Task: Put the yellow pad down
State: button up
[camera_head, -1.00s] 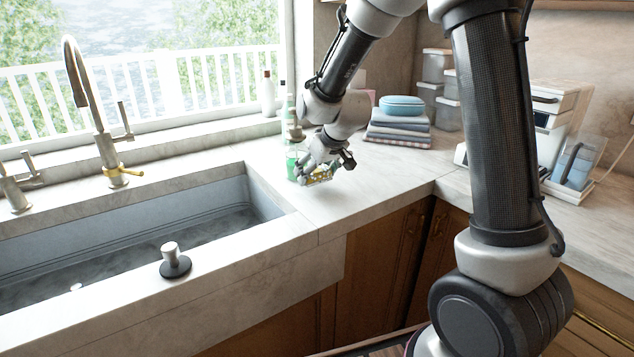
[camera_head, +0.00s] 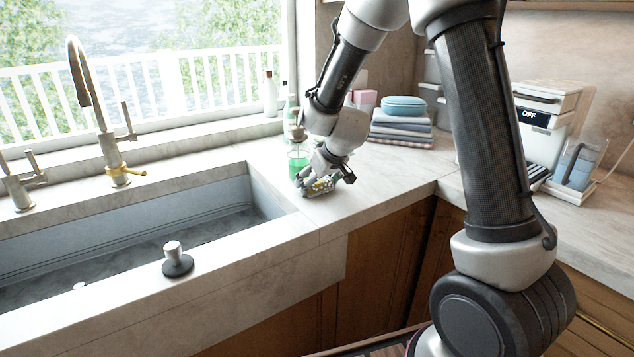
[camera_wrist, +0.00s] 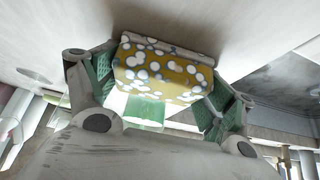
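The yellow pad (camera_wrist: 162,72) has white round spots and a pale edge. In the wrist view it lies between the two green-lined fingers of my gripper (camera_wrist: 158,85), which close on it from both sides. In the head view my gripper (camera_head: 322,184) is low over the counter, right of the sink, and only a little of the yellow pad (camera_head: 318,186) shows beneath it. I cannot tell whether the pad touches the counter.
A green container (camera_head: 297,163) stands close behind my gripper; bottles stand near the window. Folded cloths (camera_head: 400,128) with a blue case (camera_head: 403,105) on top are at the back. The sink (camera_head: 130,245) is at left. Bare counter (camera_head: 375,185) lies right of my gripper.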

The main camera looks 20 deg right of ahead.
jog(key=o, duration=0.3)
jog(key=shift+s+f, duration=0.25)
jog(key=shift+f, duration=0.4)
jog(key=shift+d, duration=0.1)
jog(key=shift+r, duration=0.2)
jog(key=shift+w+r, duration=0.1)
jog(key=shift+r, duration=0.15)
jog(key=w+v, duration=0.1)
jog(key=v, duration=1.2)
jog(key=s+d+r+m, duration=0.1)
jog(key=s+d, duration=0.3)
jog(key=s, duration=0.5)
jog(key=s+d+r+m+g+h, duration=0.1)
jog(key=s+d+r, duration=0.2)
jog(key=s, duration=0.6)
jog(key=s+d+r+m+g+h, duration=0.1)
jog(key=s+d+r, duration=0.2)
jog(key=s, duration=0.7)
jog(key=shift+d+m, duration=0.3)
jog(key=shift+d, duration=0.9)
